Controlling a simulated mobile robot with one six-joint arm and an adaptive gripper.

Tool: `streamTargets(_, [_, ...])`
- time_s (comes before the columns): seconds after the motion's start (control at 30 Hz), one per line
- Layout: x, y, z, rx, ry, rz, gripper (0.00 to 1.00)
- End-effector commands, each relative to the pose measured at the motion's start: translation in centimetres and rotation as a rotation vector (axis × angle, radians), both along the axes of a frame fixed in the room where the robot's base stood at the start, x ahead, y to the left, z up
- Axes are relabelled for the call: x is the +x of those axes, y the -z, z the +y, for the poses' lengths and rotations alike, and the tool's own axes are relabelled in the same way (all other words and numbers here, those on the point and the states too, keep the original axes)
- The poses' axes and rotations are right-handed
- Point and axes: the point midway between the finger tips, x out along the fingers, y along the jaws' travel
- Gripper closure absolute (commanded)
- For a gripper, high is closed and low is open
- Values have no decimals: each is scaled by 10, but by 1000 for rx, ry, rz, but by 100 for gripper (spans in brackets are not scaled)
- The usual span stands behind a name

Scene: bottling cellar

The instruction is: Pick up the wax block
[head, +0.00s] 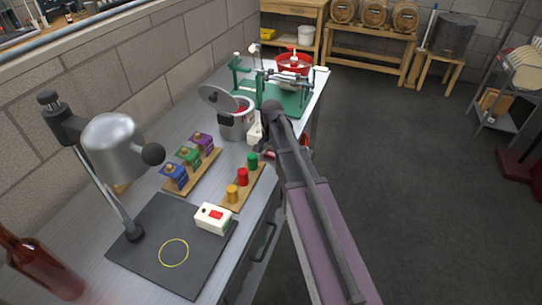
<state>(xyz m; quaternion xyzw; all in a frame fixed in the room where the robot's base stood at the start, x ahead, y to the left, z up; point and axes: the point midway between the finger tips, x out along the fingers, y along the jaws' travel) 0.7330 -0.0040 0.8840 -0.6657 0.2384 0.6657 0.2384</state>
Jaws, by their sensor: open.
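I cannot tell for sure which thing is the wax block. Blue (174,175), green (188,156) and purple (203,142) block-like pieces sit in a row on a wooden rack (193,180). Yellow (232,193), red (242,177) and green (252,160) cylinders stand on a second wooden rack (236,203). My gripper (268,154) is open at the bench's right side, beyond the green cylinder and beside the metal pot. It is small and partly hidden by my arm; nothing can be seen held in it.
A metal pot (236,126) with a raised lid and a green bottling device (285,98) stand farther back. A lamp (115,145), a black mat (150,262), a white box with a red button (213,218) and a bottle (42,265) are nearer.

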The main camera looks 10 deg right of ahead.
Motion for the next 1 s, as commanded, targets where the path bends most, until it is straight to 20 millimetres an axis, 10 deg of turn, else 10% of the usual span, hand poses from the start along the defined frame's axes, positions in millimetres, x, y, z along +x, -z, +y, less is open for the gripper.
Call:
streamTargets(0.27, [0,0,0,0,0,0,62])
streamTargets(1.0, [0,-13,0,0,-1,0,62])
